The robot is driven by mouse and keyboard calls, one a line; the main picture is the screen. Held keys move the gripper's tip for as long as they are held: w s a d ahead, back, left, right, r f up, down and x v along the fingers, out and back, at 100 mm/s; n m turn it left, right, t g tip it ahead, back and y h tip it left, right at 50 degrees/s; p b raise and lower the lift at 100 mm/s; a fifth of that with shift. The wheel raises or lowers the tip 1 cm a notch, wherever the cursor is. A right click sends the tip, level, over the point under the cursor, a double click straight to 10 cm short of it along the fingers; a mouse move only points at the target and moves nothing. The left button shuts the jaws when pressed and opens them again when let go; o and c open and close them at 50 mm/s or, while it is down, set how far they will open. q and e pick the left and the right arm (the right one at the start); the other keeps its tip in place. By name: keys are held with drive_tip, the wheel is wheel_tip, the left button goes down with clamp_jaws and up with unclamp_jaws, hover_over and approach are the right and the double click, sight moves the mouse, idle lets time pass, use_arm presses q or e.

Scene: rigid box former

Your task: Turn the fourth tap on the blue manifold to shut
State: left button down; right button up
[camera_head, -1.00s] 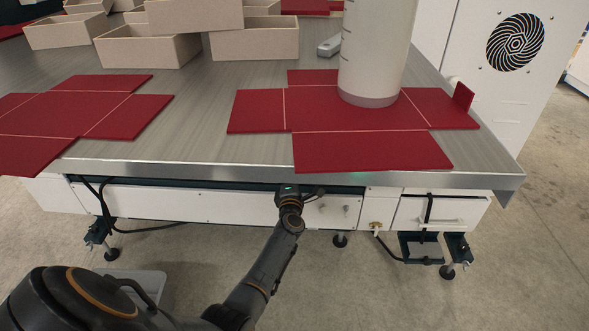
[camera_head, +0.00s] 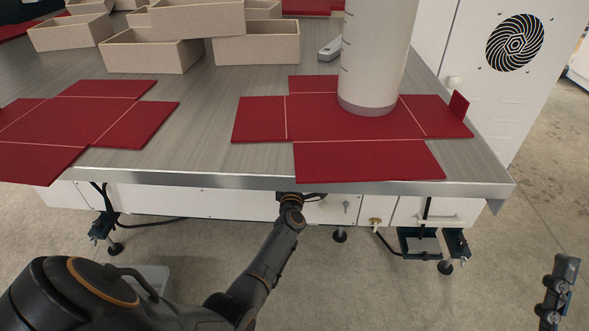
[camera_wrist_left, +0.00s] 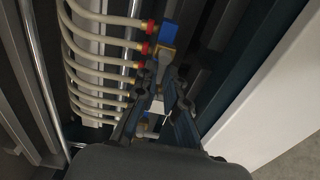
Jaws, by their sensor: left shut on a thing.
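In the left wrist view, the manifold shows as a blue block (camera_wrist_left: 170,34) at the top, with the rest of it mostly behind my fingers. Several pale hoses (camera_wrist_left: 98,66) run into it from the left, the upper ones with red collars. My left gripper (camera_wrist_left: 166,80) is shut at the manifold, just below the blue block. It grips a small part that its fingers hide; I cannot tell which tap this is or how it is turned. In the head view this gripper is hidden under the table's front edge. A dark part, apparently my right gripper (camera_head: 557,290), shows at the lower right, jaws unclear.
The table's metal front edge (camera_head: 240,181) overhangs the left gripper. Red flat blanks (camera_head: 365,160), a pale column (camera_head: 372,55) and beige boxes (camera_head: 150,50) are on top. A white panel (camera_wrist_left: 265,100) lies close right of the gripper in the wrist view.

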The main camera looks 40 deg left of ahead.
use_arm(q)
drive_tip(key=c, duration=1.4)
unclamp_jaws()
drive_tip(key=shift+d, duration=0.1)
drive_tip(key=v, duration=1.2)
